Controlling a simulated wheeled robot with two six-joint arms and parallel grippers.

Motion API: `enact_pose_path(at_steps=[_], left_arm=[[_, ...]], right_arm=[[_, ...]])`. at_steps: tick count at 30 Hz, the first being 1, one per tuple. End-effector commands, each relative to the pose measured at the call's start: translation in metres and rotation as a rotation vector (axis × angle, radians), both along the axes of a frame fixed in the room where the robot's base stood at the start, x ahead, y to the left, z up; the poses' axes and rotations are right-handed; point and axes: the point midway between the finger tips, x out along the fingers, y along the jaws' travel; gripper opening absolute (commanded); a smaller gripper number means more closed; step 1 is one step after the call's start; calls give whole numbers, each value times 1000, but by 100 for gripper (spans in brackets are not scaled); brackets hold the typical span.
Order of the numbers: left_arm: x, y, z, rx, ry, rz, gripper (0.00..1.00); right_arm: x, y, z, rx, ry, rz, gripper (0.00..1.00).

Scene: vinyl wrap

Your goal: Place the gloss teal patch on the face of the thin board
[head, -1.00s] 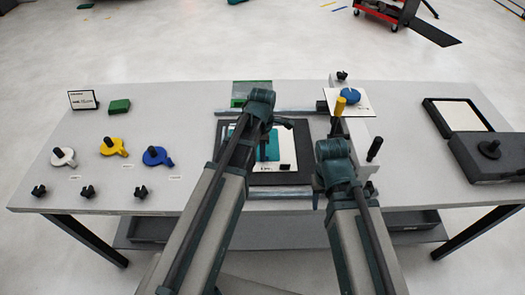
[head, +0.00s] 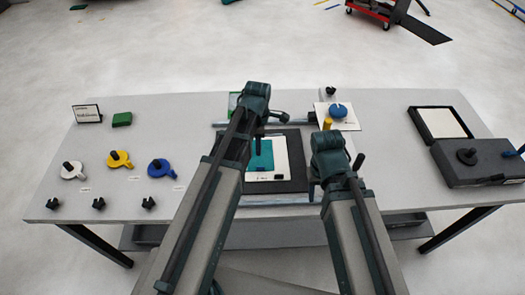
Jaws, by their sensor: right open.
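A teal patch (head: 261,156) lies flat over a white thin board (head: 281,154), which rests on a dark mat (head: 298,168) at the table's middle. White board shows at the patch's right and front sides. I cannot tell whether the patch is stuck down. My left gripper (head: 261,130) is just beyond the patch, over the mat's far side. Its fingers are mostly hidden by my own arm, so its opening does not show. My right gripper (head: 318,186) is open, at the mat's right edge, its fingers largely hidden by its wrist.
A white card with a blue disc (head: 338,110) sits behind my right arm, near a yellow peg (head: 327,124). White, yellow and blue knobbed tools and a green block (head: 122,119) are on the left. A dark box (head: 470,160) and a tray (head: 412,111) stand right.

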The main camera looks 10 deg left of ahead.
Motion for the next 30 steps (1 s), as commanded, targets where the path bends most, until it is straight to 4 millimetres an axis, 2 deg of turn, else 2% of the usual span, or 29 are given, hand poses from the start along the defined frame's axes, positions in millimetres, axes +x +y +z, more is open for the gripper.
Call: enact_pose_path(at_steps=[2, 5, 12, 18, 21, 24, 30], left_arm=[[-9, -8, -1, 4, 3, -97, 35], [-26, -24, -1, 14, 11, -343, 35], [-80, -67, 0, 36, 52, -1146, 35], [-118, -90, 0, 41, 94, -1730, 35], [-131, -97, 1, 41, 112, -1933, 35], [-138, -101, 1, 38, 125, -2066, 35], [-142, -103, 1, 36, 134, -2154, 35]], right_arm=[[0, 0, -1, 0, 0, 0, 50], [0, 0, -1, 0, 0, 0, 50], [0, 0, 0, 0, 0, 0, 50], [0, 0, 0, 0, 0, 0, 50], [0, 0, 0, 0, 0, 0, 50], [0, 0, 0, 0, 0, 0, 50], [0, 0, 0, 0, 0, 0, 50]])
